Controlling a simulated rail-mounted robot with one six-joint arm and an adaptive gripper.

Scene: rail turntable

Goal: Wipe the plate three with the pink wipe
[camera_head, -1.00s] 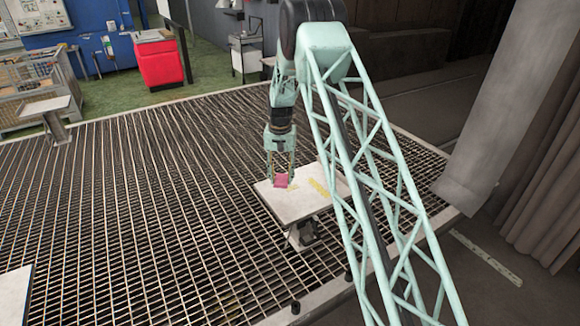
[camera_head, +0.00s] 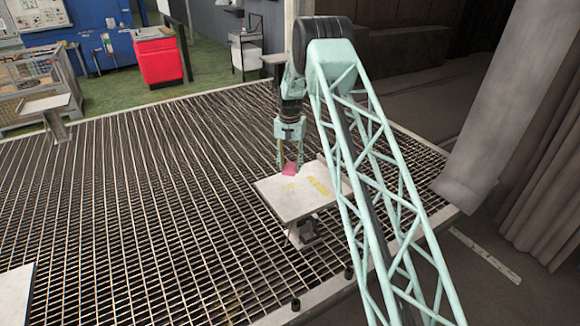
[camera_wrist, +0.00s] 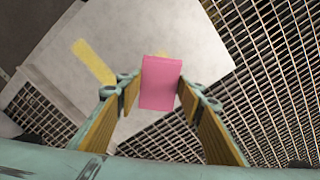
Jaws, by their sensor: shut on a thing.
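The pink wipe (camera_head: 290,169) is a small pink block held between the fingers of my gripper (camera_head: 290,160). In the wrist view the wipe (camera_wrist: 160,82) sits between the two yellow-padded fingertips of my gripper (camera_wrist: 158,90). The white plate (camera_head: 285,205) stands on a short pedestal above the grating, with the wipe over its far edge. I cannot tell whether the wipe touches it. Yellow marks (camera_head: 318,186) show on the plate's right part, with a smaller yellow spot near its middle. The plate (camera_wrist: 150,40) also shows in the wrist view, with a yellow stripe (camera_wrist: 95,62).
The metal grating (camera_head: 130,200) around the plate is mostly clear. Another white plate (camera_head: 12,293) is cut off at the lower left, and one on a stand (camera_head: 44,104) is at the far left. A red cabinet (camera_head: 160,62) stands behind.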

